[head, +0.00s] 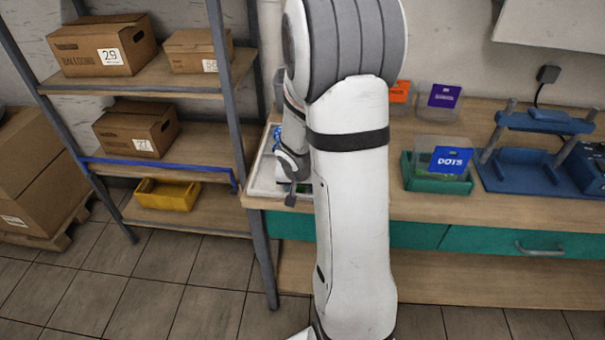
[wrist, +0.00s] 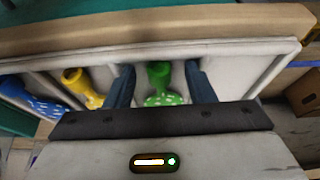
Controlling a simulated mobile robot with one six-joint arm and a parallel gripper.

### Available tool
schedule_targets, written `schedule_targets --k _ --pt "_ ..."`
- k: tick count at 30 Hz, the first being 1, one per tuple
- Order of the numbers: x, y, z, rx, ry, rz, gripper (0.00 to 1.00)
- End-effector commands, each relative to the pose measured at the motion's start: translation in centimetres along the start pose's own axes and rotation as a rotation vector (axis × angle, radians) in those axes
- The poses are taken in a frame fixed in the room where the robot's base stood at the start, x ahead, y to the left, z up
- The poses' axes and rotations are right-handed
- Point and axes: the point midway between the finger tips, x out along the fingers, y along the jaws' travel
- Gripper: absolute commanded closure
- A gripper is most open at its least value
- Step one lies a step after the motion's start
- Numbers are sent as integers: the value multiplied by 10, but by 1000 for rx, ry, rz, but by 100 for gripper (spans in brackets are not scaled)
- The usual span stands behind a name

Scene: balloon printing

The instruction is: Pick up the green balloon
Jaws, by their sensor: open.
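In the wrist view, the green balloon (wrist: 159,75) with white dots lies in a compartment of a white tray (wrist: 235,50). Its neck points away from me and the lower part of its body is hidden behind my gripper's dark base. My gripper (wrist: 158,74) is open, with one blue finger on each side of the balloon; I cannot tell whether they touch it. In the head view, my gripper (head: 291,197) hangs at the tray (head: 262,178) on the left end of the workbench, and the green balloon cannot be made out there.
A yellow balloon (wrist: 78,82) and a blue dotted balloon (wrist: 32,97) lie in the tray to the left. A shelf rack (head: 230,100) stands left of the bench. A green bin (head: 437,181) and a blue press (head: 530,160) stand on the bench to the right.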

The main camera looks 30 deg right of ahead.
Motion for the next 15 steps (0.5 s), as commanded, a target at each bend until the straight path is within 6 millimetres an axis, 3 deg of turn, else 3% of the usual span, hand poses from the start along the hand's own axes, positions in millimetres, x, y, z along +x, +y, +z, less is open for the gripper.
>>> schedule_targets --k 4,15 --pt "-1 0 0 1 0 0 51" --pt "-1 1 0 1 0 1 81"
